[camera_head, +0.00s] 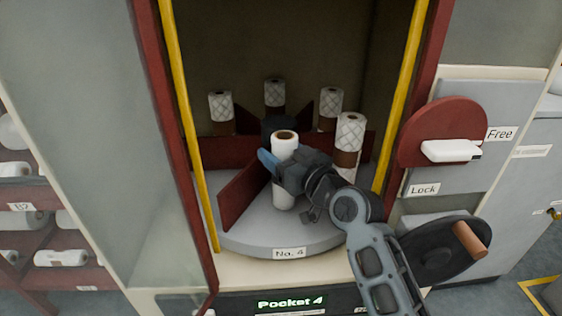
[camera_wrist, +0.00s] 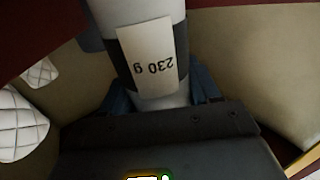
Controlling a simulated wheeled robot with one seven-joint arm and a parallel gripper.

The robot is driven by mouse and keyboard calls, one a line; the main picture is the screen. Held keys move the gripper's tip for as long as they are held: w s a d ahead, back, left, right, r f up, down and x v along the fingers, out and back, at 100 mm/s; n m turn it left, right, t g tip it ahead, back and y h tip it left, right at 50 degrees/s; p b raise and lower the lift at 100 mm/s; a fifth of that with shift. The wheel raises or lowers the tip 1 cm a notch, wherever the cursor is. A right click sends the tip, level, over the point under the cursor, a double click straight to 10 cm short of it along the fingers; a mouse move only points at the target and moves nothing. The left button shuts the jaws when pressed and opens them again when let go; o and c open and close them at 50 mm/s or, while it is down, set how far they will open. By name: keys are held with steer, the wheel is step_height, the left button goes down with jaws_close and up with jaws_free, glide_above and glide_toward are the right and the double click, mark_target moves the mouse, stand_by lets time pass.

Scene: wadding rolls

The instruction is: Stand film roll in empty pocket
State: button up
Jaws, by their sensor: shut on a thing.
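A plain white film roll (camera_head: 284,196) with a brown core is upright in the front pocket of the grey turntable (camera_head: 255,237), marked No. 4. My gripper (camera_head: 279,166) is shut on the roll around its middle, reaching in from the right. I cannot tell whether the roll's bottom touches the turntable. In the wrist view the roll (camera_wrist: 135,11) carries a dark band and a white label reading "230 g", upside down. The gripper (camera_wrist: 163,98) hides its lower part there. No other roll shows in this front pocket.
Red dividers (camera_head: 243,196) part the pockets. Quilted rolls stand in other pockets, the nearest (camera_head: 349,135) just right of my gripper. Yellow-edged door posts (camera_head: 190,125) flank the opening. A Free/Lock lever (camera_head: 450,150) and a handwheel (camera_head: 440,252) are at right.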

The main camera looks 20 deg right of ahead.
steer(key=shift+f, duration=1.25)
steer(key=shift+f+b, duration=0.15)
steer(key=shift+b, duration=0.15)
steer(key=o, duration=1.2)
steer(key=b+v, duration=0.1)
steer(key=v, duration=1.1)
steer(key=shift+s, duration=0.1)
